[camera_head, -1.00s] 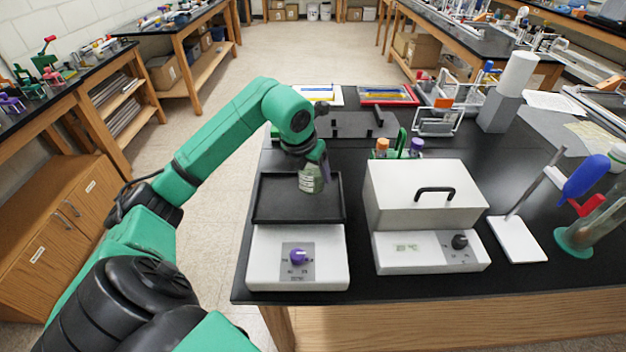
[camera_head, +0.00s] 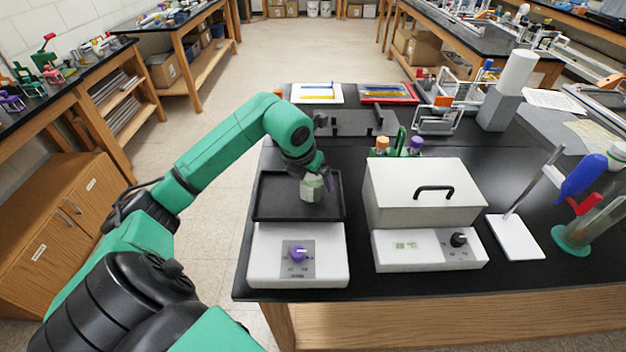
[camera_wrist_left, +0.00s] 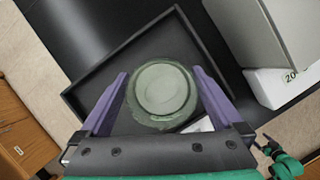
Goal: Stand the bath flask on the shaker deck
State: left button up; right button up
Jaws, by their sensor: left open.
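The bath flask (camera_head: 311,189), a small pale-green glass vessel, is on the black tray-like shaker deck (camera_head: 268,207) and looks upright. In the left wrist view the flask (camera_wrist_left: 162,92) is seen from above, its round rim over the dark deck (camera_wrist_left: 95,88). My left gripper (camera_head: 318,180) is above the deck at the flask. In the left wrist view its purple fingers (camera_wrist_left: 160,74) are spread, one on each side of the flask, with visible gaps. The flask's top is partly hidden by the gripper in the head view. My right gripper is out of view.
The white shaker body with a purple knob (camera_head: 298,256) is at the deck's front. A lidded white bath (camera_head: 424,190) stands close on the right. Behind are a rack with orange and purple caps (camera_head: 398,148) and a dark grey fixture (camera_head: 350,122). A stand (camera_head: 516,236) is farther right.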

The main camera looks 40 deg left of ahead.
pick_arm(q)
jog(key=b+v, duration=0.1)
jog(key=v, duration=1)
jog(key=shift+b, duration=0.3)
jog(key=shift+s, duration=0.1)
